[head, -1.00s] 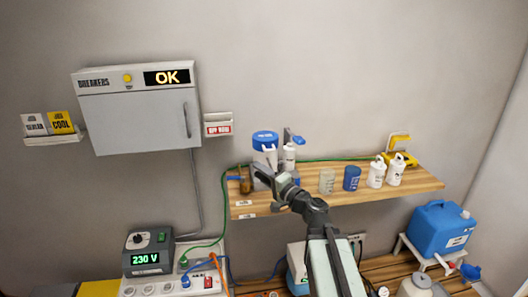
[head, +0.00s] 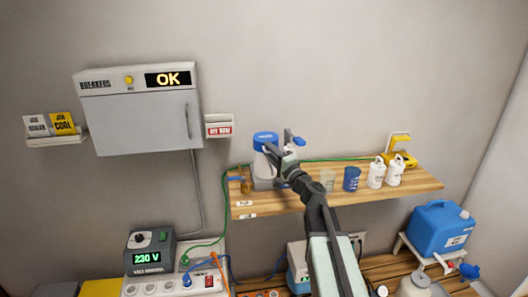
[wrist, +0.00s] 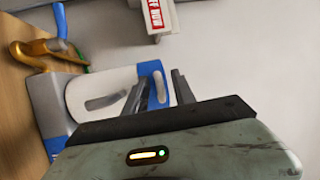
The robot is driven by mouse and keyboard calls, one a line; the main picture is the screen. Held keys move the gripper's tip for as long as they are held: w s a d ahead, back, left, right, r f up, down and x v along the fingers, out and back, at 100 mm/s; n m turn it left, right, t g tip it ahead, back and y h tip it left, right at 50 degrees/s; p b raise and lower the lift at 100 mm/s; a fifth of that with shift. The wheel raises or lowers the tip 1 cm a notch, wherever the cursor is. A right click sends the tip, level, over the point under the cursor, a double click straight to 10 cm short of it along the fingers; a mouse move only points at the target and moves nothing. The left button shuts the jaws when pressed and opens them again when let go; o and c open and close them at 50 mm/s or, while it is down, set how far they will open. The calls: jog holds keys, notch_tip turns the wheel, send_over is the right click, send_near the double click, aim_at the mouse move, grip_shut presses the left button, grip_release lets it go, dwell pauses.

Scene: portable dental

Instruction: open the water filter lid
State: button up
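The water filter (head: 262,165) is a white canister with a blue lid (head: 265,137), upright at the left part of the wooden shelf. The lid sits on top, with no visible gap. In the wrist view the filter (wrist: 85,92) lies sideways, with its blue lid (wrist: 157,84) at the right.
A brass tap (wrist: 35,50) is at the filter's left. A clear beaker (head: 327,180), a blue cup (head: 352,178) and white bottles (head: 376,174) stand farther right on the shelf (head: 420,183). The wall above is clear.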

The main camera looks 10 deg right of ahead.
grip_shut()
dwell(1.3)
